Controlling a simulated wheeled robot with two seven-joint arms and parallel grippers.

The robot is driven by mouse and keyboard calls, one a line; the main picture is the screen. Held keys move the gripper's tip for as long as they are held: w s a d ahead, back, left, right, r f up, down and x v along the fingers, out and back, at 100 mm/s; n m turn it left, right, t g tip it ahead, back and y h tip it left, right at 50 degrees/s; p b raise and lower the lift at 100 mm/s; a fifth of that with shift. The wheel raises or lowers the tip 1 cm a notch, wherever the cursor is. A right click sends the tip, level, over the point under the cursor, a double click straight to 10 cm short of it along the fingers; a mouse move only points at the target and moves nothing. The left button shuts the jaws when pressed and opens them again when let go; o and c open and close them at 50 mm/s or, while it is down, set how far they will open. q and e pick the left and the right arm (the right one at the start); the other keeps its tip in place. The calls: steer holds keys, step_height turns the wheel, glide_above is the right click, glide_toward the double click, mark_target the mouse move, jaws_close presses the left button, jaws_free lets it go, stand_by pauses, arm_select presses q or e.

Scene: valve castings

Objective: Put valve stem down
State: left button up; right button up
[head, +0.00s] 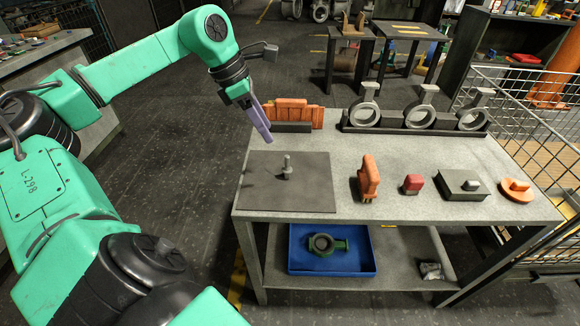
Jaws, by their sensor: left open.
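A small grey valve stem (286,168) stands upright on a dark mat (310,195) at the left of the workbench. My left gripper (262,135), with purple fingers, hangs above the bench's left edge, behind and to the left of the stem. It is open and apart from the stem, with nothing seen in it. My right gripper is out of view.
The workbench (330,139) also holds an orange slotted block (292,112), a rack of grey ring castings (421,116), an orange brush (368,178), a red-topped block (413,184), a dark box (461,186) and an orange disc tool (516,189). A blue tray (300,266) sits below.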

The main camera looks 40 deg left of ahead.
mark_target(287, 167)
arm_select(q)
steer(key=p+x, duration=0.1)
steer(key=x, duration=1)
steer(key=shift+w+d+r+p, duration=0.1)
steer(key=shift+w+p, duration=0.1)
steer(key=shift+p, duration=0.1)
jaws_close()
